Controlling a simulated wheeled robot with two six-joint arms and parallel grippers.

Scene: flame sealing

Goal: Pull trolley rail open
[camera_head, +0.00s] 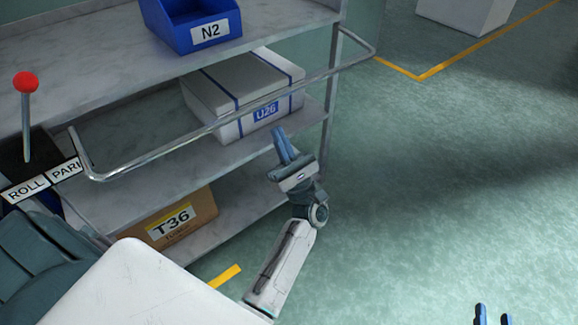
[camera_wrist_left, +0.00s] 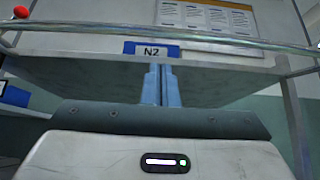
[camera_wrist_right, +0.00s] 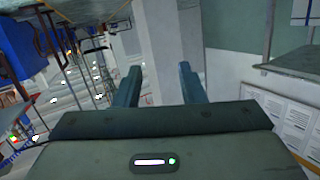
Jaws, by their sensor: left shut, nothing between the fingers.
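The trolley rail (camera_head: 225,121) is a bent metal bar running along the front of the grey trolley (camera_head: 75,50), from lower left to upper right in the head view. It crosses the upper part of the left wrist view (camera_wrist_left: 90,28). My left gripper (camera_head: 281,140) is shut and empty, its blue fingers pointing up at the trolley just below the rail in the picture. In the left wrist view its fingers (camera_wrist_left: 160,72) are together, and the rail passes beyond their tips, apart from them. My right gripper (camera_head: 494,310) is open and empty at the bottom right, away from the trolley.
A blue N2 bin (camera_head: 195,22) stands on the top shelf. A white U26 box (camera_head: 243,88) is on the middle shelf and a cardboard T36 box (camera_head: 180,218) below. A red-knobbed lever (camera_head: 26,90) stands at left by the ROLL and PARK labels. The green floor (camera_head: 450,170) at right is clear.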

